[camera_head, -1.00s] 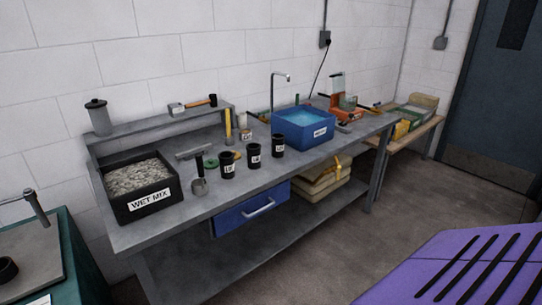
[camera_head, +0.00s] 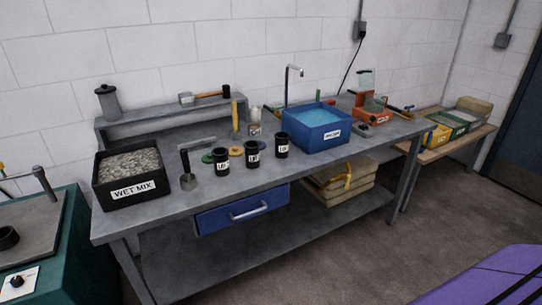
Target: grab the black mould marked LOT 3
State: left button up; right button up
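Three black cylindrical moulds with white labels stand upright in a row on the grey steel bench (camera_head: 178,205). The left mould (camera_head: 221,168), the middle mould (camera_head: 252,148) and the right mould (camera_head: 281,141) are close together but apart. The label print is too small to read surely, so I cannot tell which one is LOT 3. Neither of my grippers is in view.
A black WET MIX tub (camera_head: 103,182) is left of the moulds, with a scoop (camera_head: 188,181) between. A blue water tub (camera_head: 311,141) is to their right. A blue drawer (camera_head: 225,216) hangs below. A purple slotted surface (camera_head: 470,275) fills the lower right corner.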

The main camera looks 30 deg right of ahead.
aim_at(252, 155)
jog(key=k+l, duration=0.1)
jog(key=l, duration=1.3)
jog(key=k+l, duration=0.15)
jog(key=l, duration=0.55)
